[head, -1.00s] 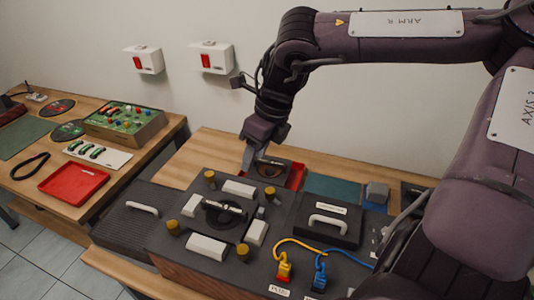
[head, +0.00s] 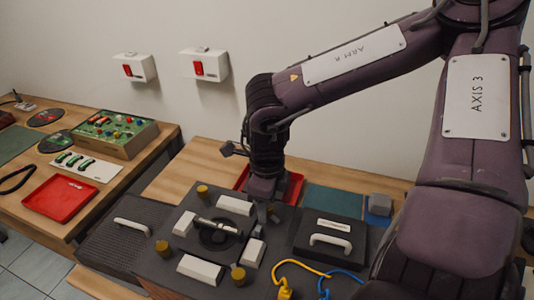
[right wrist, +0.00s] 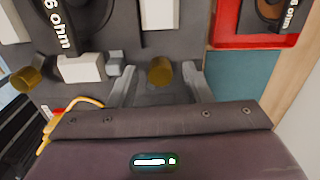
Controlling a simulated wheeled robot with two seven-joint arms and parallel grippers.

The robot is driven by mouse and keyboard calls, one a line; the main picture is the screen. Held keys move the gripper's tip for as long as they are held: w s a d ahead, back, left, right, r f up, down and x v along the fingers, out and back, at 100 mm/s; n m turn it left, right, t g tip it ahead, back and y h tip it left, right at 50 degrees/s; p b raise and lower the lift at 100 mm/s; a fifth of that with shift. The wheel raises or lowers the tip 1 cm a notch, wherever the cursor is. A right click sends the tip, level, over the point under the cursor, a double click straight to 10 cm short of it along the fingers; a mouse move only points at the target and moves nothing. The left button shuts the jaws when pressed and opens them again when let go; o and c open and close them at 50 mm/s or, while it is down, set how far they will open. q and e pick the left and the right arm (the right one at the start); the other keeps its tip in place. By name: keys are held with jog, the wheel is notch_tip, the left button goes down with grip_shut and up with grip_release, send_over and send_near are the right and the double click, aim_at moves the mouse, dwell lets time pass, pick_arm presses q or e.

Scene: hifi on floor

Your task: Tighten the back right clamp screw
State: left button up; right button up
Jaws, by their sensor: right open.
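The clamp fixture (head: 160,268) is a dark plate with white blocks, several brass clamp screws and a round speaker unit with a bar across it at its centre. The back right clamp screw is hidden behind my right gripper (head: 267,212) in the head view. In the right wrist view a brass screw head (right wrist: 160,71), apparently this one, shows between the two spread fingers of my right gripper (right wrist: 153,80). The fingers are open and look apart from it. Another brass screw (right wrist: 26,79) is at the left there. My left gripper is not in view.
A red tray (head: 296,186) stands behind my right gripper. A black box with a white handle (head: 330,240) is right of the fixture, with a yellow cable (head: 300,263) and a blue cable (head: 345,273) in front. A ridged panel (head: 104,243) is at left.

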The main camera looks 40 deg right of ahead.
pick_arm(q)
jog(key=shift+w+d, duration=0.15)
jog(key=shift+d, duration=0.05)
pick_arm(e)
jog(key=shift+c, duration=1)
grip_shut()
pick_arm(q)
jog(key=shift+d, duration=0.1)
pick_arm(e)
jog(key=c, duration=0.8)
grip_release()
